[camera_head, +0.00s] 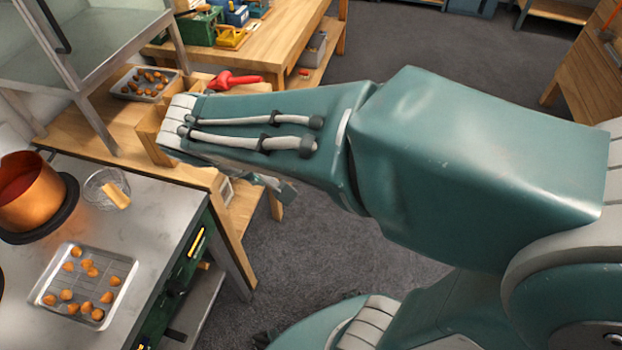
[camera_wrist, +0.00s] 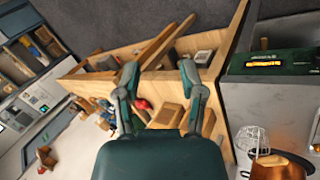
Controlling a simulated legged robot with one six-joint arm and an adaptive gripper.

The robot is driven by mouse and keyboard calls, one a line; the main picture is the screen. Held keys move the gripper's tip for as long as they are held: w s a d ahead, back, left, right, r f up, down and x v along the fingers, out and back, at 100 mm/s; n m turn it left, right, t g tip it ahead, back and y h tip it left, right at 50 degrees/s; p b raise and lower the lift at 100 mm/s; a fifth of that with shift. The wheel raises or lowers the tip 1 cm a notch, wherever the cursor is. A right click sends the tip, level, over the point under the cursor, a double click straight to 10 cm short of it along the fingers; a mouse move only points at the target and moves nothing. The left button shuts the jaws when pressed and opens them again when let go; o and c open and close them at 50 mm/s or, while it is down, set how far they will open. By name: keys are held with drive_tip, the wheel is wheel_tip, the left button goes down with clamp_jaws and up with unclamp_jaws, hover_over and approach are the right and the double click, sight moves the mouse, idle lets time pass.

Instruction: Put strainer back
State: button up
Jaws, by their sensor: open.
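The strainer (camera_head: 103,187) is a round wire basket with a pale wooden handle. It rests on the grey counter (camera_head: 165,220), just right of the copper pot (camera_head: 32,190). In the wrist view the strainer (camera_wrist: 252,138) is at the lower right, beside the copper pot (camera_wrist: 283,172). My gripper (camera_wrist: 160,76) is open with nothing between its fingers, and it is apart from the strainer. In the head view my arm hides most of the gripper; only a small part of it shows below the forearm.
A wire-rack tray of chestnuts (camera_head: 113,277) lies on the counter's front. Another chestnut tray (camera_head: 143,94) sits on the wooden bench (camera_head: 75,125), near a red-handled tool (camera_head: 235,80). A metal-framed stand (camera_head: 85,75) rises at the upper left. Open floor (camera_head: 435,60) lies beyond my arm.

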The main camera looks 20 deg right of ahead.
drive_tip(key=s+d+r+m+t+y, duration=0.2)
drive_tip(key=s+d+m+y, duration=0.2)
drive_tip(key=s, duration=0.4)
drive_tip(key=shift+s+d+r+m+y, duration=0.3)
drive_tip(key=shift+d+r+m+y, duration=0.1)
drive_tip(key=shift+d+y, duration=0.2)
drive_tip(key=shift+a, duration=0.1)
